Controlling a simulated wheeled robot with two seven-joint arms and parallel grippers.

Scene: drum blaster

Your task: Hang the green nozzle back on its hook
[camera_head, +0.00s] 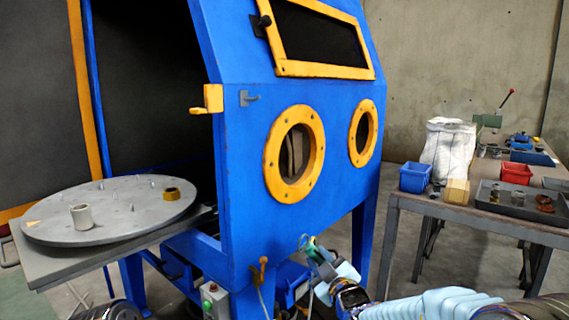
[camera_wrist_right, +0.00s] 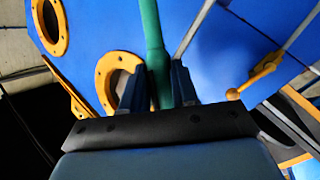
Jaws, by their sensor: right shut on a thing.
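The green nozzle (camera_head: 304,241) is in my right gripper (camera_head: 320,256), low in front of the blue cabinet. In the right wrist view the green nozzle (camera_wrist_right: 152,30) runs upward between the two dark fingers of my right gripper (camera_wrist_right: 160,82), which are shut on it. The small grey hook (camera_head: 249,98) is on the cabinet front, left of and well above the gripper and above the left porthole. The nozzle is apart from the hook. In the wrist view I cannot make out the hook. My left gripper does not show.
The blue cabinet (camera_head: 290,215) has two yellow-rimmed portholes. An orange lever (camera_head: 263,268) is left of the right gripper. The round grey turntable (camera_head: 135,222) stands out at left. At right is a table (camera_head: 480,218) with bins and trays. The space before the panel looks clear.

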